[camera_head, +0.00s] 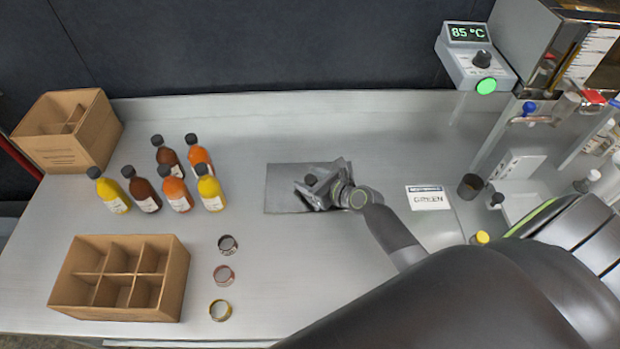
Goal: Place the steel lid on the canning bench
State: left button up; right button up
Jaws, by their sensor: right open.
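A flat, dark grey rectangular plate, which looks like the steel lid (281,188), lies on the canning bench (260,130) near its middle. A small dark knob shows above the plate. My right gripper (311,190) reaches in from the right, over the right part of the plate. It is open, with its fingers close to the knob; I cannot tell whether they touch it. The gripper hides the plate's right side. My left gripper is out of view.
Several filled bottles (172,190) stand at the left. A divided cardboard box (118,307) is in front of them, with three loose rings (222,275) beside it. Another box (62,150) is behind. A temperature controller (465,75) reads 85 °C. A "GREEN" card (428,198) lies right of the plate.

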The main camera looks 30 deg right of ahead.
jog(key=shift+r, duration=0.2)
notch_tip(320, 180, up, 4)
jog(key=r+p, duration=0.1)
jog(key=p, duration=0.1)
send_over(341, 209)
jog(key=shift+f, duration=0.25)
